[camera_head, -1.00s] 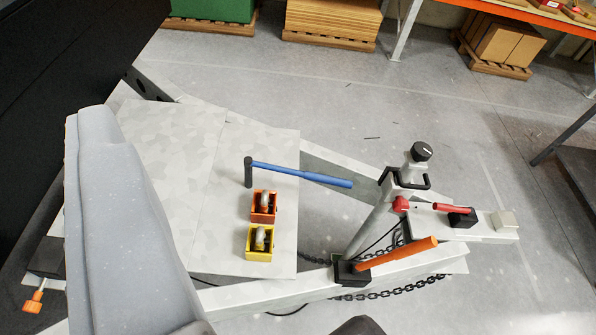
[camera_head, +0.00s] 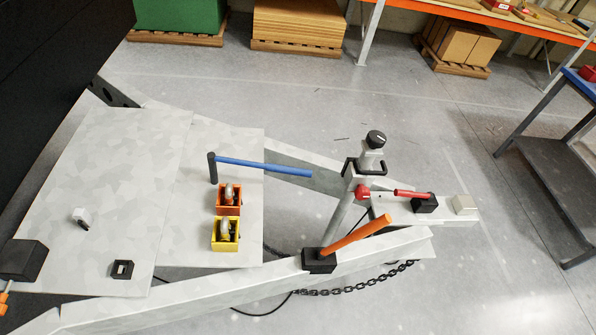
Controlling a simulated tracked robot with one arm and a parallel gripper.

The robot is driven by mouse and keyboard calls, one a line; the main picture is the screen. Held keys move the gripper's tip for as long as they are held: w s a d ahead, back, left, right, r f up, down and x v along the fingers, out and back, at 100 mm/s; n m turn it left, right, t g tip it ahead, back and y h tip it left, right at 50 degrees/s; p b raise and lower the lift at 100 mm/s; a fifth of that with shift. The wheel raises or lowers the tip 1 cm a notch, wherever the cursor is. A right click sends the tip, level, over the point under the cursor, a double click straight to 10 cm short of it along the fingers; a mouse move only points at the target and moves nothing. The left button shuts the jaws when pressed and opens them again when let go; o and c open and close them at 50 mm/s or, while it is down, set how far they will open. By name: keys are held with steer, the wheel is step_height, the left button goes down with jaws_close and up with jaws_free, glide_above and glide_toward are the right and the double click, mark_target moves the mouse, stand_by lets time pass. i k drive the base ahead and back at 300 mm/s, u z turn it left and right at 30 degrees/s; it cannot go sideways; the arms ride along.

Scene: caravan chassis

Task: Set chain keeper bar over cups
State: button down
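A blue bar (camera_head: 262,167) sticks out to the right from a black post (camera_head: 212,168) on the grey plate. It is the only bar beside the cups, so I take it as the keeper bar. Below it stand two open box-shaped cups, an orange one (camera_head: 229,199) and a yellow one (camera_head: 226,235), each with a pale metal piece inside. The bar lies behind the orange cup and points away to the right, not across either cup. A dark chain (camera_head: 362,283) hangs below the front frame rail. My gripper is not in view.
An orange lever (camera_head: 357,236) slopes up from a black block on the front rail (camera_head: 200,291). The jockey post (camera_head: 346,205) and a red handle (camera_head: 411,193) stand to the right. A small black square socket (camera_head: 123,269) sits on the left plate. A dark trolley (camera_head: 548,170) stands far right.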

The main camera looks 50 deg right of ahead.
mark_target(212, 158)
steer(key=k, duration=1.05)
steer(key=z, duration=0.45)
steer(key=i, duration=2.4)
steer(key=u, duration=0.65)
